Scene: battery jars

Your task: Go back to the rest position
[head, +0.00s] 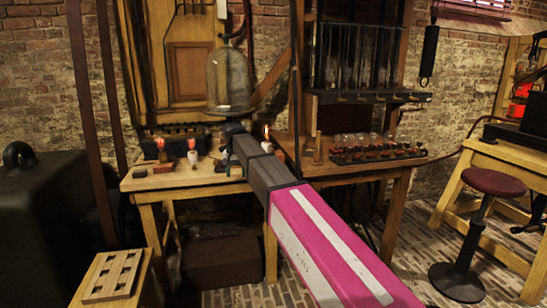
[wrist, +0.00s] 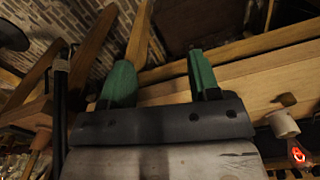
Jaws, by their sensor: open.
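My gripper (wrist: 160,78) shows in the wrist view with its two green fingers wide apart and nothing between them. In the head view my dark and magenta arm reaches from the lower right to the left wooden table (head: 150,184). Its far end is near the glass dome (head: 228,78), and the fingers cannot be made out there. A small jar with a red glow (head: 192,157) stands on that table. In the wrist view a white cylinder (wrist: 283,124) is right of the fingers, with a red glowing piece (wrist: 298,155) below it.
A wooden rack with openings (head: 112,276) is at the lower left. A second bench (head: 375,172) holds a dark tray of small parts (head: 378,154). A red-topped stool (head: 493,183) stands at the right. Some brick floor between bench and stool is clear.

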